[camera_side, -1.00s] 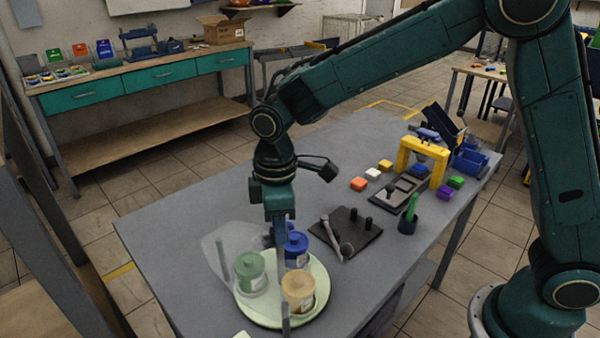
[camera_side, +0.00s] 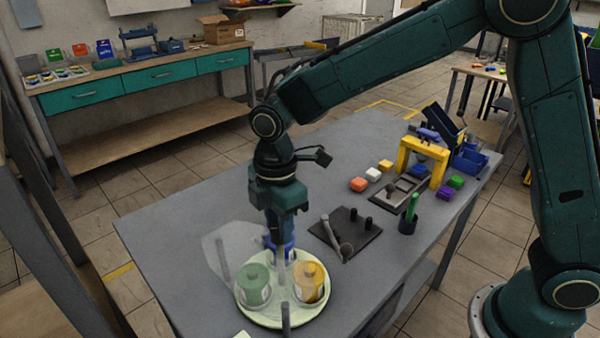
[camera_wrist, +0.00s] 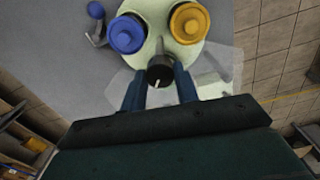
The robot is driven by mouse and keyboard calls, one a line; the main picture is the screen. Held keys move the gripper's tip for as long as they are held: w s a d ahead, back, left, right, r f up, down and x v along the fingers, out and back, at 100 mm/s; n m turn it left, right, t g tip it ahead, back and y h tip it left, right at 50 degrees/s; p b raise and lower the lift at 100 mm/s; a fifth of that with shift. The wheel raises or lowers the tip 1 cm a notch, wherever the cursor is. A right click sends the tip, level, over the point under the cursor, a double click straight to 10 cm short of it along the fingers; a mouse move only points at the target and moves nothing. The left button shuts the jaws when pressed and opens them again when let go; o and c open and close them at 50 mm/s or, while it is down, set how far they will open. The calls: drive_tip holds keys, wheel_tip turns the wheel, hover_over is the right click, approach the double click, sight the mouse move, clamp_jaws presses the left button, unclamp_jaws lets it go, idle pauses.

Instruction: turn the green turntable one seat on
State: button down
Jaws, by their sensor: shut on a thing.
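The pale green turntable (camera_side: 262,319) is at the front left of the grey table in the side view. My gripper (camera_side: 281,250) points down over the turntable. In the wrist view its fingers (camera_wrist: 160,88) are shut on a dark round knob (camera_wrist: 160,70) with a white mark. The blue jar (camera_wrist: 127,33) and yellow jar (camera_wrist: 188,22) lie beyond it; the green jar does not show there.
A dark plate (camera_side: 352,226) with pegs and a grey tool lies to the right. Farther right are coloured blocks and a yellow frame (camera_side: 405,155).

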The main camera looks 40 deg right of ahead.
drive_tip(key=shift+n, duration=7.1)
drive_tip(key=c, duration=1.1)
unclamp_jaws()
drive_tip(key=shift+o, duration=0.2)
drive_tip(key=shift+r, duration=0.15)
wheel_tip(320, 180, up, 14)
drive_tip(key=shift+f, duration=0.2)
